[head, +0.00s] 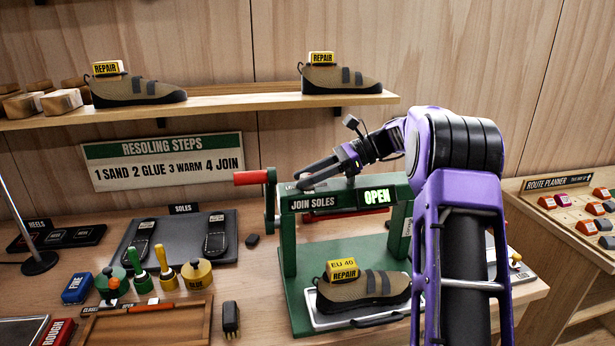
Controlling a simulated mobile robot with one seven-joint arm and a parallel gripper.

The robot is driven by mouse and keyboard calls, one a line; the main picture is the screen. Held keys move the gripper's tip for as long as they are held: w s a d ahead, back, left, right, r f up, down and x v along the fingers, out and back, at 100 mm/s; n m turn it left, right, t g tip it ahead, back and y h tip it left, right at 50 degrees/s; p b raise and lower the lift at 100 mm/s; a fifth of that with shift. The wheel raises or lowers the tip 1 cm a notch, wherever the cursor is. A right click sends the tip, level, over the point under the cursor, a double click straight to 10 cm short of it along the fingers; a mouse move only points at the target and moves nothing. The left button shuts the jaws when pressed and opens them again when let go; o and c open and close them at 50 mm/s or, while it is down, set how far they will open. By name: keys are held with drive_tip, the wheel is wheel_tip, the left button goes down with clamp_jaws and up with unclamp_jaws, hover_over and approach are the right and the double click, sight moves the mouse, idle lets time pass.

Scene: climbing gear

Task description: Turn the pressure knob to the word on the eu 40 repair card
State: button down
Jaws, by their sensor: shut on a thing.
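A green press (285,245) marked JOIN SOLES stands on the bench, with a lit OPEN sign (377,196) on its top beam. A brown shoe (365,292) lies on its tray, bearing a yellow card (342,270) that reads EU 40 and REPAIR; no pressure word is legible on it. My gripper (307,178) reaches in from the right to the top of the beam, fingers pointing left and down. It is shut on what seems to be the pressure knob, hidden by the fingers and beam. The knob's markings cannot be read.
A red-handled crank (251,177) juts from the press's left side. A shelf (200,112) above holds two shoes with REPAIR cards. Glue pots, brushes and a soles mat (140,262) lie left. A route planner board (570,215) stands right.

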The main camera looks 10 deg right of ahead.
drive_tip(key=shift+f, duration=0.1)
idle(0.3)
drive_tip(key=shift+c, duration=2.2)
unclamp_jaws()
drive_tip(key=shift+a, duration=0.1)
drive_tip(key=shift+r, duration=0.2)
